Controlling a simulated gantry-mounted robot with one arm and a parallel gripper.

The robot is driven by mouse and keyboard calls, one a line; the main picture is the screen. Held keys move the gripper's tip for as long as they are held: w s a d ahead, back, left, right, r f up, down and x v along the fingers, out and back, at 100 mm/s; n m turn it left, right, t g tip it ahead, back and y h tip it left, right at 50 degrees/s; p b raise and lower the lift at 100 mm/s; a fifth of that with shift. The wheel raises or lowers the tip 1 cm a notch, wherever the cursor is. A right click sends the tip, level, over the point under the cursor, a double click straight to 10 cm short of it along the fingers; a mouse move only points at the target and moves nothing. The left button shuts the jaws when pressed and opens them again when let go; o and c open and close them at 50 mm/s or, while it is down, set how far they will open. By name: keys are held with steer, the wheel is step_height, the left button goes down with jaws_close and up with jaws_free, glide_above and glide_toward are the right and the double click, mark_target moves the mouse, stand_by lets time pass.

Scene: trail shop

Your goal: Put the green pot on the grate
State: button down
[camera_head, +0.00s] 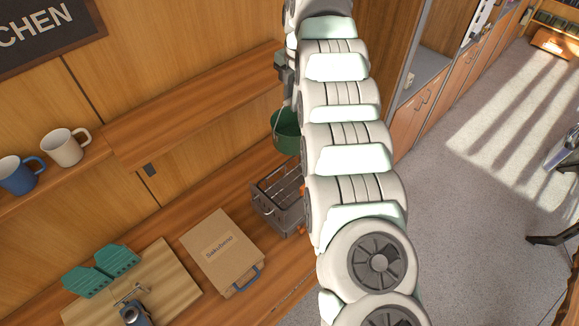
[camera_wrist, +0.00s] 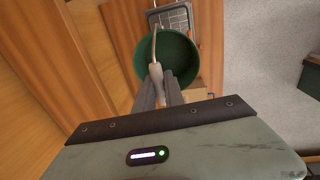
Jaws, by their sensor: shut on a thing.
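The green pot (camera_head: 286,133) hangs by its bail handle below my gripper (camera_head: 287,75), partly hidden behind my arm in the head view. In the wrist view my gripper (camera_wrist: 160,82) is shut on the handle, with the open green pot (camera_wrist: 181,61) beyond the fingertips. The dark metal grate (camera_head: 277,186) tops a box-like grill on the wooden counter, below the pot in the head view. My arm hides its right side. In the wrist view part of the grate (camera_wrist: 180,17) shows past the pot's far rim. The pot appears held above the counter, apart from the grate.
A cutting board (camera_head: 160,285) with green slotted pieces (camera_head: 101,270) is further left. A blue mug (camera_head: 20,175) and a cream mug (camera_head: 66,147) stand on the wall shelf (camera_head: 190,105). Open floor lies to the right.

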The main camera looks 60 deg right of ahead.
steer(key=b, duration=0.6)
glide_toward(293, 131)
steer(key=a, duration=0.3)
steer(key=shift+s+a+f, duration=0.1)
steer(key=shift+a+f, duration=0.05)
steer(key=shift+a, duration=0.05)
step_height(293, 131, down, 14)
steer(key=p, duration=0.3)
steer(key=shift+r, duration=0.2)
steer(key=shift+f, duration=0.2)
steer(key=c, duration=1.4)
jaws_free()
steer(key=shift+r, duration=0.1)
steer(key=shift+c, duration=0.2)
